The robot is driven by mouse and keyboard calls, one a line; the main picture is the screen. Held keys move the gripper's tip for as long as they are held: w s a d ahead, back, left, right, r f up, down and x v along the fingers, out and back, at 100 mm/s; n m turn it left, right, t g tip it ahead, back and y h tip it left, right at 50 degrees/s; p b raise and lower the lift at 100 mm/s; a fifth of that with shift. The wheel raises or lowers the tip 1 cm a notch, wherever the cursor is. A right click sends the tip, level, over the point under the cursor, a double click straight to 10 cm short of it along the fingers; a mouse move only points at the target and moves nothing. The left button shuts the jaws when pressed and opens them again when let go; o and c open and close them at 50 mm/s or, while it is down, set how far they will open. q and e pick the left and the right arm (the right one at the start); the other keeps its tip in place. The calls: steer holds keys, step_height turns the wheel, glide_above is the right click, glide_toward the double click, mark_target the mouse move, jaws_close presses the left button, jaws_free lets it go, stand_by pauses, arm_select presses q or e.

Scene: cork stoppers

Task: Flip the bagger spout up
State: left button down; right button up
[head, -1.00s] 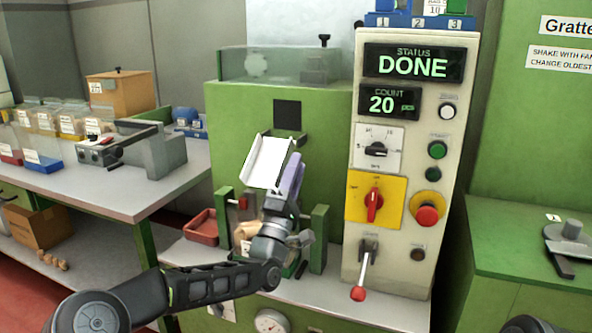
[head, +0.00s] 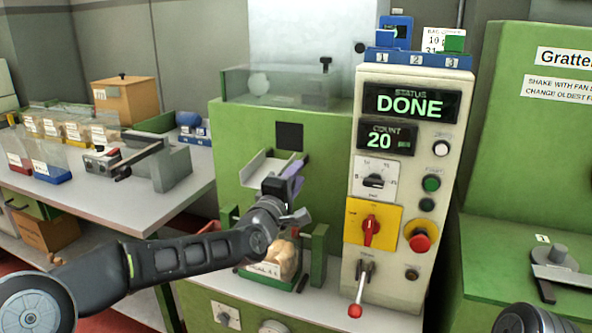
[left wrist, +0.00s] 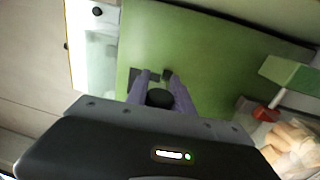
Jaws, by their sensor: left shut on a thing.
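The bagger spout (head: 258,168) is a pale trough on the front of the green bagging machine (head: 240,125), below a dark square opening. In the head view it is seen foreshortened, close to level, and my left gripper hides part of it. My left gripper (head: 292,172) is at the spout's right side. In the left wrist view its purple fingers (left wrist: 160,88) are closed around a small dark knob (left wrist: 160,98), which looks like part of the spout. My right gripper is out of view.
A bag of corks (head: 285,262) stands below the spout between green posts (head: 320,252). A control panel (head: 395,200) reading DONE and 20, with a red-tipped lever (head: 356,309), rises close on the right. A side table (head: 110,200) stands left.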

arm_select(q)
steer(key=shift+r, duration=0.2)
steer(key=c, duration=1.1)
jaws_free()
steer(key=shift+f, duration=0.1)
